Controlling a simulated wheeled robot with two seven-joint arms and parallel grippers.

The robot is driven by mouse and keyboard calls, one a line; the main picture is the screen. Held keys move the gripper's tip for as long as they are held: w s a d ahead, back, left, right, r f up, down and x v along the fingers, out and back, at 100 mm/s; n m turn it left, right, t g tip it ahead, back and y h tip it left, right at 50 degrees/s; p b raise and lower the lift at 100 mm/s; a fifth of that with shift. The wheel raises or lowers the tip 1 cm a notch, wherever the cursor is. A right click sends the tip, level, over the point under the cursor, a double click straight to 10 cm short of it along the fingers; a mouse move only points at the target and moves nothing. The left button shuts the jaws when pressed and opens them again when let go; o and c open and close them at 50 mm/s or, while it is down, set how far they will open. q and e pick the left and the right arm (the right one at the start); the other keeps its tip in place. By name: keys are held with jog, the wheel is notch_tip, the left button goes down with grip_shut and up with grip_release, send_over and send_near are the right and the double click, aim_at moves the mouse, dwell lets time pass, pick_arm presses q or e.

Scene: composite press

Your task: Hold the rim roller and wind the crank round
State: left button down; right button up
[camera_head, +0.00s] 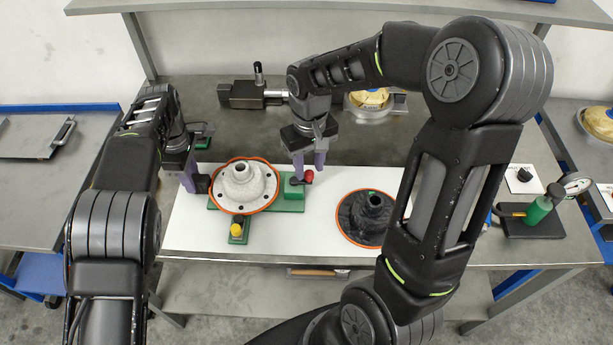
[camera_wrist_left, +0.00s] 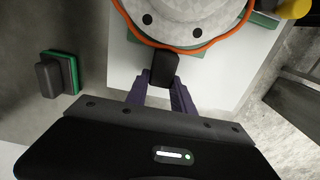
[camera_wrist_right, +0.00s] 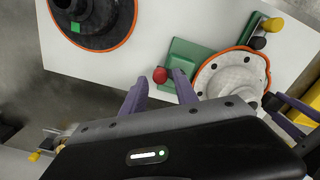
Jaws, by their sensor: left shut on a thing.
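A grey-white flanged hub (camera_head: 243,184) with an orange rim lies on a green fixture (camera_head: 290,204) on a white board. A small black block, apparently the rim roller (camera_wrist_left: 165,68), sits against the orange rim. My left gripper (camera_head: 194,184) is shut on it; its two purple fingers (camera_wrist_left: 161,92) touch its sides in the left wrist view. The crank's red knob (camera_head: 309,176) stands at the fixture's right end; its arm is mostly hidden. My right gripper (camera_head: 309,170) is open, its fingers apart either side of the red knob (camera_wrist_right: 160,75), with gaps visible.
A dark flanged hub (camera_head: 365,216) with an orange rim lies to the right, partly behind my right arm. A yellow knob (camera_head: 236,230) is at the fixture's front. A green-and-black block (camera_wrist_left: 62,75) lies left of the board. A green tool stand (camera_head: 538,211) is at the right.

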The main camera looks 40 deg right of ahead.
jog(key=shift+f, duration=0.85)
jog(key=n, duration=1)
jog(key=shift+n, duration=0.3)
jog(key=n, duration=0.3)
grip_shut()
